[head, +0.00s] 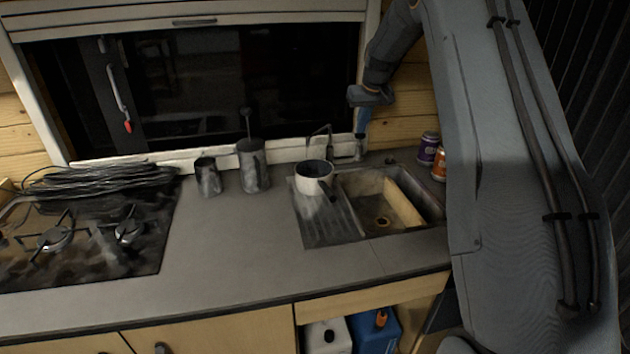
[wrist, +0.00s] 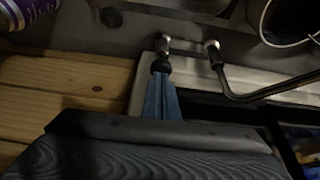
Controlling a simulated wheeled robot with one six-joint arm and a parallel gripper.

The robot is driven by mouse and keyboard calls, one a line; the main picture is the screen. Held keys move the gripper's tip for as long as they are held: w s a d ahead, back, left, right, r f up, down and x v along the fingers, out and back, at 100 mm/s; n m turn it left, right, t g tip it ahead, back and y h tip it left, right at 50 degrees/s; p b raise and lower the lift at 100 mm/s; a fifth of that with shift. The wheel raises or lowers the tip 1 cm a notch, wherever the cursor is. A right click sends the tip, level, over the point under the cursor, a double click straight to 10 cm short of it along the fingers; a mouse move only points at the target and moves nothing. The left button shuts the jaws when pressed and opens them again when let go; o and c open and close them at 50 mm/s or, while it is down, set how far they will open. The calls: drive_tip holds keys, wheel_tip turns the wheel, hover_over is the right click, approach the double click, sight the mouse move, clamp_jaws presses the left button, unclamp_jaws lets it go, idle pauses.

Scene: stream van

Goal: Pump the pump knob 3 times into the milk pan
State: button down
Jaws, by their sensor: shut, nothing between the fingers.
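The milk pan (head: 314,171), white outside with a dark handle, stands on the ribbed drainboard left of the sink basin. Part of its rim (wrist: 272,22) shows at the top right of the wrist view. The pump knob (wrist: 161,67) is a small dark knob behind the sink, beside the bent metal spout (wrist: 233,97). The spout (head: 322,131) in the head view stands behind the pan. My gripper (head: 362,131) points down, its blue fingers shut and empty. In the wrist view the fingertips (wrist: 163,77) line up with the knob; whether they touch it, I cannot tell.
A purple can (head: 428,148) and an orange can (head: 440,163) stand right of the sink basin (head: 430,207). A dark mug (head: 208,177) and a tall grey canister (head: 253,168) stand left of the pan. A hob (head: 80,245) and coiled cable (head: 95,180) are farther left. The front counter is clear.

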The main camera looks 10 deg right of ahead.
drive_tip(key=shift+f+b, duration=0.4)
drive_tip(key=shift+f, duration=0.7)
drive_tip(key=shift+r, duration=0.1)
drive_tip(key=shift+r+p, duration=0.9)
drive_tip(key=shift+r, duration=1.25)
drive_tip(key=shift+r, duration=0.1)
wheel_tip(320, 180, up, 6)
drive_tip(key=shift+f+p, duration=0.1)
drive_tip(key=shift+p, duration=1.1)
